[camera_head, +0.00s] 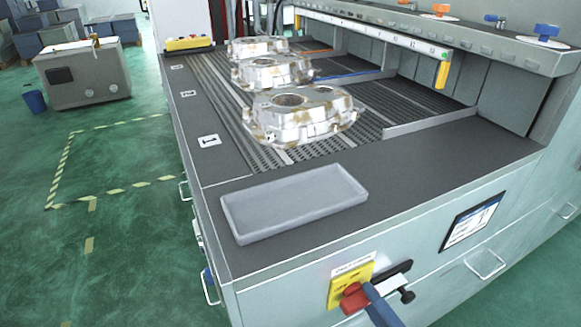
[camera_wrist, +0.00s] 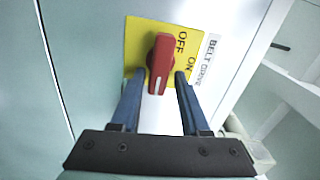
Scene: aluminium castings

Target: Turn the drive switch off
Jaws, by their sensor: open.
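The drive switch is a red handle (camera_wrist: 160,62) on a yellow plate (camera_wrist: 140,42) marked OFF and ON. A label beside it (camera_wrist: 208,62) reads BELT DRIVE. The handle's white-marked end points toward my palm, on the ON side of the plate. My gripper (camera_wrist: 158,80) is open, with one blue finger on each side of the handle's marked end. I cannot tell whether either finger touches it. In the head view, the red handle (camera_head: 353,299) and yellow plate (camera_head: 337,290) are on the bench's front panel, with a blue finger (camera_head: 380,306) at the handle.
Above the switch, a grey tray (camera_head: 295,203) rests on the dark bench top. Metal castings (camera_head: 300,112) stand on the slatted conveyor behind.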

